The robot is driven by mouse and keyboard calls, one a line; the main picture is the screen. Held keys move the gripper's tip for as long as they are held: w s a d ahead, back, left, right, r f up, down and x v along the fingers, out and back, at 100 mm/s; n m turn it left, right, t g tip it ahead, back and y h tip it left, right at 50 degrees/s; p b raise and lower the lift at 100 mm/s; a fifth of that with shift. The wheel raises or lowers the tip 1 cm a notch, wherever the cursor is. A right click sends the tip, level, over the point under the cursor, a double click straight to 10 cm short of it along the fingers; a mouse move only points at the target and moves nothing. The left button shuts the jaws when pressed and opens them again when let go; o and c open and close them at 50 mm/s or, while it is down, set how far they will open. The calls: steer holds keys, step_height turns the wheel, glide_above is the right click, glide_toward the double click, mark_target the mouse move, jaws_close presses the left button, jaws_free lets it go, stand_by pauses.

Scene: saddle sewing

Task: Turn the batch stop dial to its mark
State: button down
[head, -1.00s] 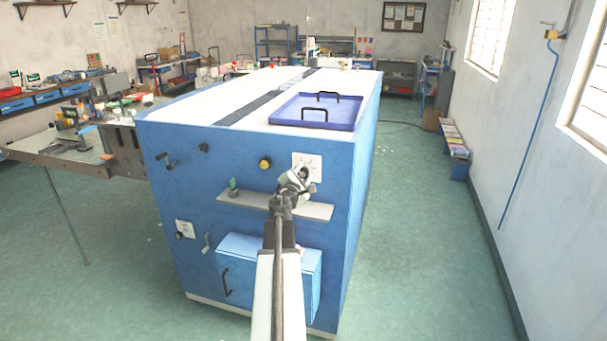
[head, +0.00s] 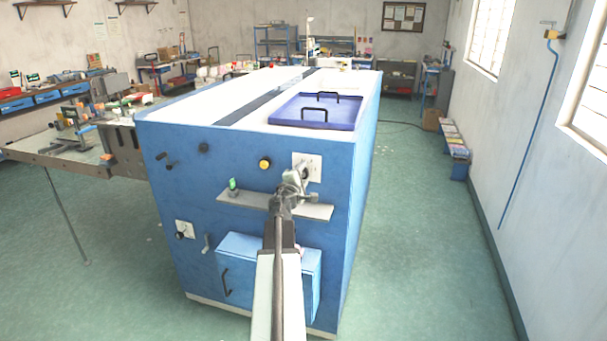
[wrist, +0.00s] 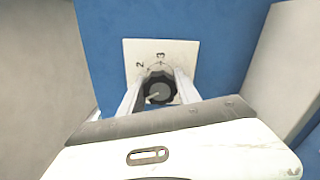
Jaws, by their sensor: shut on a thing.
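A black round dial (wrist: 159,87) sits on a white square plate (wrist: 133,52) on the blue machine front; the plate also shows in the head view (head: 314,160). The digits 2 and 3 and a short arc are readable above the knob. A pale pointer line on the knob's face runs toward the lower left. My gripper (wrist: 158,90) is shut on the dial, one finger on each side. In the head view my gripper (head: 304,174) covers most of the knob. The rest of the scale is hidden behind the fingers and gripper body.
A grey shelf (head: 258,203) with a small green item (head: 233,185) juts out below the dial. A yellow knob (head: 264,163) is left of the plate. Another dial plate (head: 184,228) is lower left. A blue tray (head: 285,110) lies on top.

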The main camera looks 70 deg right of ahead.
steer(key=c, duration=0.9)
jaws_free()
steer(key=shift+o, duration=0.2)
steer(key=a, duration=0.7)
steer(key=shift+s+a, duration=0.25)
steer(key=shift+a, duration=0.15)
